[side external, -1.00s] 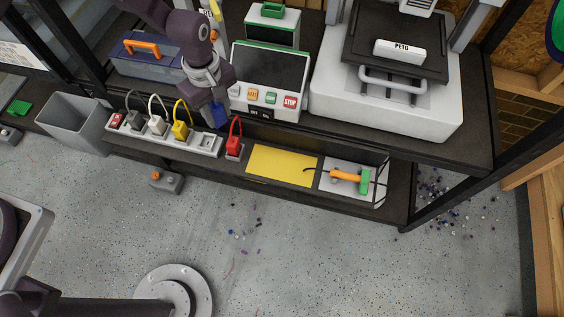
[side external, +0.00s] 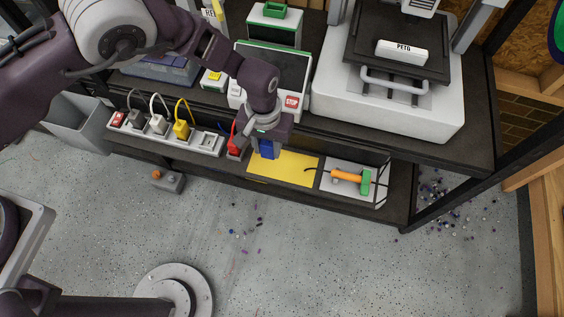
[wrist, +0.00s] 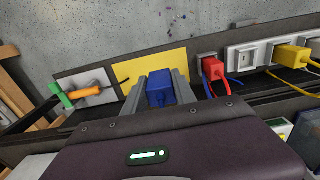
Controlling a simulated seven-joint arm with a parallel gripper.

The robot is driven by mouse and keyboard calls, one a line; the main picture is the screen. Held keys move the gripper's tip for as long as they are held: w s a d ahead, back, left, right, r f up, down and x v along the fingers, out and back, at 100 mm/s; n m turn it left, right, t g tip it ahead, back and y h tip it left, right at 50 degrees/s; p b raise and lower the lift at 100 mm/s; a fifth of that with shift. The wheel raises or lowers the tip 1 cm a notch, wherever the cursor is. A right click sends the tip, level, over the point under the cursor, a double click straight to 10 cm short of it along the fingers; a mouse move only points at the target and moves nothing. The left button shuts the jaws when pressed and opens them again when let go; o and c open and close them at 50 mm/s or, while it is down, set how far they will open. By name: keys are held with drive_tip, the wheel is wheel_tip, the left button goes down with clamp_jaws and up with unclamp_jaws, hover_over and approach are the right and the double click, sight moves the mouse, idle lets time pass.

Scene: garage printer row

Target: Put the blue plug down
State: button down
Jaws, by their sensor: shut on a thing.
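The blue plug (side external: 267,149) is held in my gripper (side external: 266,152) above the left part of the yellow mat (side external: 295,169). In the wrist view the blue plug (wrist: 160,88) sits between the two grey fingers of my gripper (wrist: 160,92), which are shut on it. The yellow mat (wrist: 150,67) shows behind it there. I cannot tell whether the plug touches the mat. The red plug (side external: 234,147) stands just left of my gripper.
The power strip (side external: 205,145) holds several plugs, including a yellow one (side external: 181,129), and has a bare socket at its right end. The shelf with the printer (side external: 390,100) overhangs behind.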

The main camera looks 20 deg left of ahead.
wheel_tip(320, 180, down, 10)
drive_tip(key=shift+r, duration=0.1)
drive_tip(key=shift+f, duration=0.2)
drive_tip(key=c, duration=1)
unclamp_jaws()
